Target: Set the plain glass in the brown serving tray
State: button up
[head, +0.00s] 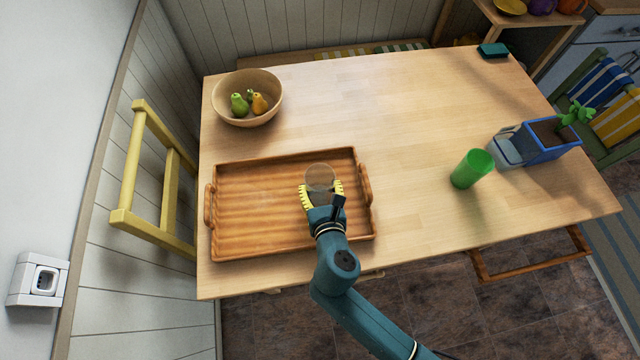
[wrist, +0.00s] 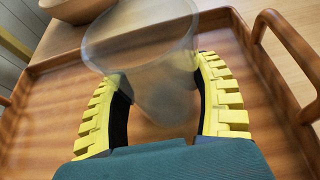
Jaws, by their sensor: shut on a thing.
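The plain glass (head: 319,177) is clear and see-through; my gripper (head: 321,194) is shut on it, with a yellow toothed finger on each side. In the wrist view the glass (wrist: 143,62) stands between the two fingers (wrist: 160,105), its wide rim towards the top. The brown serving tray (head: 232,247) is a wooden tray with raised walls and a handle at each short end. The glass is over the right part of the tray, inside its walls. I cannot tell whether its base touches the tray floor, as my gripper hides it.
A wooden bowl (head: 222,105) with fruit stands behind the tray. A green cup (head: 472,169) and a blue planter (head: 553,150) stand on the right of the table (head: 390,110). The left part of the tray is empty. A yellow chair (head: 135,160) is at the left.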

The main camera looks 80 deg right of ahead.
jog(key=shift+f, duration=0.1)
jog(key=o, duration=1.3)
jog(key=shift+s+a+r, duration=0.1)
jog(key=shift+a+r, duration=0.15)
jog(key=p+v, duration=0.3)
jog(key=v, duration=0.8)
jog(key=shift+s+a+r+p, duration=0.1)
jog(key=shift+a+p, duration=0.1)
jog(key=shift+p, duration=0.15)
